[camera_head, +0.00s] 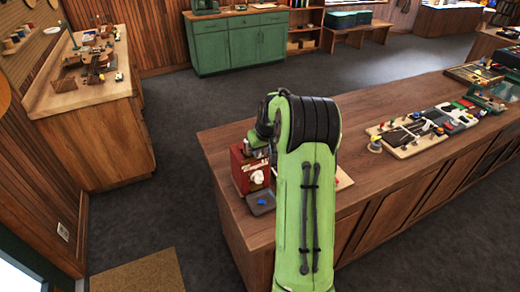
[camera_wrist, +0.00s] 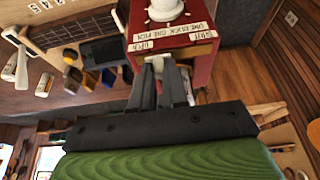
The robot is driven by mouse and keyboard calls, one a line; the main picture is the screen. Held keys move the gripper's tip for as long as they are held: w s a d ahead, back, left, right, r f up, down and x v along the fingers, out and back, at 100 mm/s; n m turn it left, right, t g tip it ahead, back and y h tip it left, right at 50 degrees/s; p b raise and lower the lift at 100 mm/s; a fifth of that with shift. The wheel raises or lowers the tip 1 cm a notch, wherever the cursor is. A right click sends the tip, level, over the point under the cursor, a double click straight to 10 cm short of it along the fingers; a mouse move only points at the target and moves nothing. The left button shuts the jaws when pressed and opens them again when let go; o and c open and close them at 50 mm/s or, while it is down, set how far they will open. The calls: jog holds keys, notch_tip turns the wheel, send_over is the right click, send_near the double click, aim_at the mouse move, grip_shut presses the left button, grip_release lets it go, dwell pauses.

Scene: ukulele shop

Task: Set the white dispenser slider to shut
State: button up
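The red dispenser (camera_head: 242,168) stands on the left end of the wooden counter, partly behind my green arm. In the wrist view its red body (camera_wrist: 203,70) carries paper labels; one reads SHUT (camera_wrist: 197,45), at the right. A round white part (camera_wrist: 166,8) shows at the top edge of that view. A pale strip (camera_wrist: 205,51) lies across the dispenser near my fingertips; I cannot tell whether it is the slider. My gripper (camera_wrist: 160,63) has its dark fingers close together at the dispenser. Whether they touch or hold anything is unclear.
A small dark tray with a blue piece (camera_head: 261,202) sits beside the dispenser on the counter (camera_head: 225,142). A board with tools and small parts (camera_head: 408,136) lies to the right. A workbench (camera_head: 95,100) stands at the left, with open floor between.

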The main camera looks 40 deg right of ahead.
aim_at(247, 159)
grip_shut()
jog(key=a, duration=0.2)
jog(key=w+a+b, duration=0.1)
jog(key=a, duration=0.1)
jog(key=shift+w+b, duration=0.1)
jog(key=shift+b, duration=0.2)
jog(key=shift+d, duration=0.15)
jog(key=shift+o, duration=1.8)
grip_release()
jog(key=o, duration=0.3)
jog(key=shift+a, duration=0.2)
jog(key=shift+d+r, duration=0.15)
jog(key=v, duration=1.5)
jog(key=shift+s+r, duration=0.2)
